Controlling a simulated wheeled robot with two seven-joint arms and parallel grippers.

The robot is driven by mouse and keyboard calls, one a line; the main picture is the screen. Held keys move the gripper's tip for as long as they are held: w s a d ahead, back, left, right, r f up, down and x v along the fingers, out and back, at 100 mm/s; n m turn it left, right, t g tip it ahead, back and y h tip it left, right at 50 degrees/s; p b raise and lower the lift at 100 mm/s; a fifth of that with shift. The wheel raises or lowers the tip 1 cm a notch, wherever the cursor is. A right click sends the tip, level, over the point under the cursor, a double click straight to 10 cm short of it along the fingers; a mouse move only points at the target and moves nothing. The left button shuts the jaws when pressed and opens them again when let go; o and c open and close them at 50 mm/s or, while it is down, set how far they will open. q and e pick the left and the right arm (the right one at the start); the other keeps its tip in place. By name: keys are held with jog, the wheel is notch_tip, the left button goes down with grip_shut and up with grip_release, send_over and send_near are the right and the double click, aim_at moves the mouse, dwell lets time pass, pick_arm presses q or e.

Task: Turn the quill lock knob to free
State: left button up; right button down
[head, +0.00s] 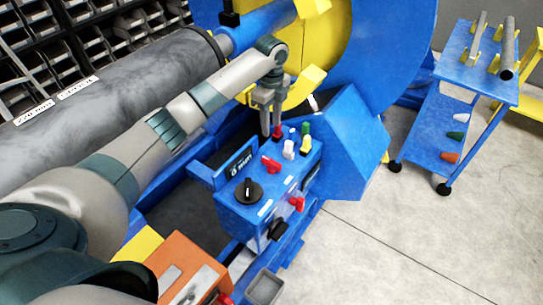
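A blue control box (262,205) with a sloped top stands at the middle of the head view. It carries a black rotary knob (248,190) with a pale pointer line, red handles (270,164), and white, green and yellow knobs farther back. I cannot read which one is labelled quill lock. My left gripper (271,134) points down over the back of the box, above and behind the black knob. Its two fingers show a narrow gap with nothing clearly held. A dark red part shows close by its tips; contact cannot be told. My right gripper is out of view.
A large grey cylinder (110,95) lies at the left, beside racks of bins (90,30). A blue and yellow round positioner (370,50) rises behind the box. A blue cart (440,120) stands at the right. An orange box (185,268) sits below. The right floor is clear.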

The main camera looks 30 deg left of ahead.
aim_at(272, 161)
pick_arm(q)
jog(key=shift+f, duration=0.15)
notch_tip(272, 161, down, 17)
jog(key=p, duration=0.3)
jog(key=shift+f, duration=0.15)
dwell(0.5)
jog(key=shift+c, duration=0.6)
grip_shut()
